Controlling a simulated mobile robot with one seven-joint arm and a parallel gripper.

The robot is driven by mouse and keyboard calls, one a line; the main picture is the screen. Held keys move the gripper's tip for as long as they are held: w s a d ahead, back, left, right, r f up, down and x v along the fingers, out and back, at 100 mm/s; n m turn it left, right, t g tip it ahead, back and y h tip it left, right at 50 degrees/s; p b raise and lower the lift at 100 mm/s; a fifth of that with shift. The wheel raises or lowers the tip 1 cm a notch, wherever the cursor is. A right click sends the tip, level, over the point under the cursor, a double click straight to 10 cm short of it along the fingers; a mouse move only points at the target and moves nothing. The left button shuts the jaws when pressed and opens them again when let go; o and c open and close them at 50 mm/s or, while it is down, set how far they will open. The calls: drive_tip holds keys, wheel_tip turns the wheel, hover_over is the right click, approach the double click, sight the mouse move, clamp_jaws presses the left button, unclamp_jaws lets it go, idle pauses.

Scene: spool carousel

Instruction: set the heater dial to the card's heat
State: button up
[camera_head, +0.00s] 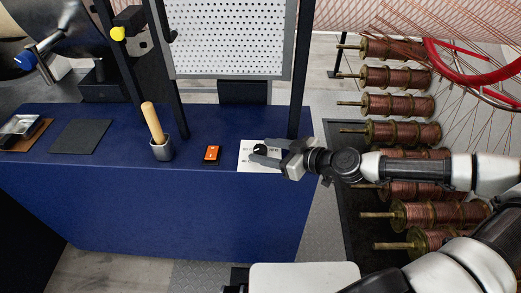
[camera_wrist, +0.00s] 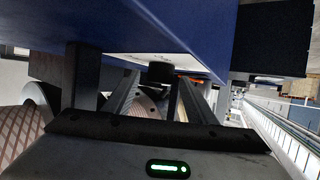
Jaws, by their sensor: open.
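The heater dial is a small black knob (camera_head: 261,149) on a white marked plate (camera_head: 246,165) at the right end of the blue bench. My gripper (camera_head: 265,152) reaches in from the right, its two fingers apart on either side of the knob. In the wrist view the knob (camera_wrist: 160,72) stands between the open fingers (camera_wrist: 158,84), with gaps at its sides; I cannot tell whether either finger touches it. The plate's markings are partly covered by my gripper and too small to read. I cannot make out a heat card.
A perforated board (camera_head: 230,40) stands behind. Several copper spools (camera_head: 402,132) stand at the right.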

drive_tip(key=shift+x, duration=1.15)
drive_tip(key=c, duration=1)
drive_tip(key=shift+c, duration=0.2)
